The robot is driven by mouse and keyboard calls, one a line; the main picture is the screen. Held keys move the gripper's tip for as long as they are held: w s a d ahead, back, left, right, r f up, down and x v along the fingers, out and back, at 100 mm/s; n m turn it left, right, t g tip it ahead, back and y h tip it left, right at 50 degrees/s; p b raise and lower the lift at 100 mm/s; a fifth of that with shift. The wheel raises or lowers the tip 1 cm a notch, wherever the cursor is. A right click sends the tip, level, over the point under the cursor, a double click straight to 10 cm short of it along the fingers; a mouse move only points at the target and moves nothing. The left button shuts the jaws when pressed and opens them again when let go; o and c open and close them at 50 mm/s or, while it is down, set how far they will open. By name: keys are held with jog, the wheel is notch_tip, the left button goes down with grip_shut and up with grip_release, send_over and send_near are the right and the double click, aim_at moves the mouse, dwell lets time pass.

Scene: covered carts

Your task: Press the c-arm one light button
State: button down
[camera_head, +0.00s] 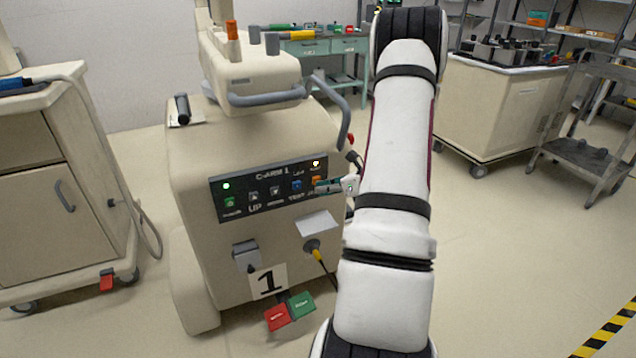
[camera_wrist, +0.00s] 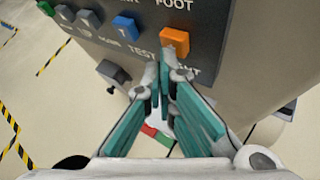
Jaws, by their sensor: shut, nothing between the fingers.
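The C-arm 1 cart (camera_head: 200,150) is a cream cabinet with a dark control panel (camera_head: 222,198) on its front. The orange button (camera_head: 316,181), at the right end of the panel's button row, has a partly hidden label ending in "GHT" below it. The orange button (camera_wrist: 174,41) shows clearly in the wrist view. My gripper (camera_head: 322,186) is shut and empty at the panel's right end. In the wrist view my gripper's tips (camera_wrist: 163,72) sit just below the orange button, over the label. I cannot tell whether they touch the panel.
A blue button (camera_wrist: 125,26) is left of the orange one. A green lamp (camera_head: 226,186) and a pale lamp (camera_head: 316,163) glow on the panel. A grey handle (camera_head: 262,98) juts out above. Red and green pedals (camera_head: 278,317) lie below.

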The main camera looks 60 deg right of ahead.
jog(key=shift+w+d, duration=0.1)
jog(key=shift+w, duration=0.05)
dwell(0.4)
jog(key=shift+s+a, duration=0.35)
jog(key=shift+s, duration=0.2)
jog(key=s+a, duration=0.3)
jog(key=s, duration=0.2)
dwell(0.6)
dwell(0.5)
